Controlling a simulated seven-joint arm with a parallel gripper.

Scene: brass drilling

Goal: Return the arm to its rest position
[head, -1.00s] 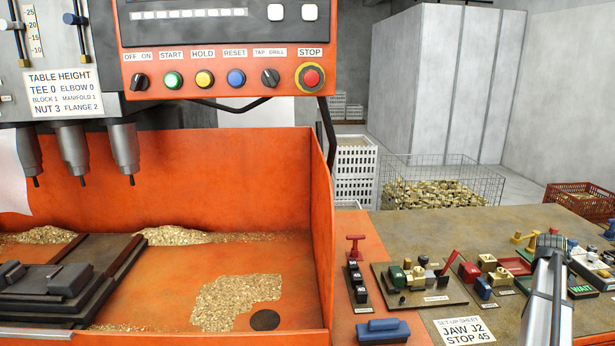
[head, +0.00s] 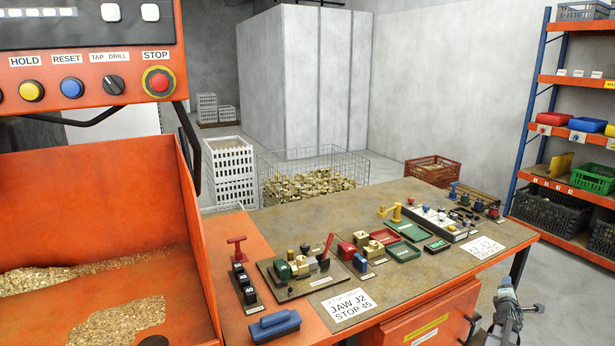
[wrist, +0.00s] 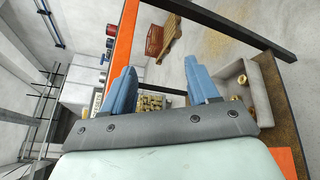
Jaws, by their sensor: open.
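My gripper (wrist: 160,70) shows in the wrist view with its two blue fingers spread apart and nothing held between them. In the head view, part of my arm (head: 507,305) is at the lower right, in front of the workbench's right end. The fingertips cannot be made out there. The arm appears clear of the parts on the bench.
The workbench (head: 400,287) carries fixtures, small red and green trays (head: 407,231) and labels. An orange drill enclosure (head: 90,215) stands left. Behind are a wire basket of brass parts (head: 310,185) and a red crate (head: 432,171). Shelving (head: 570,80) stands right; floor shows between.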

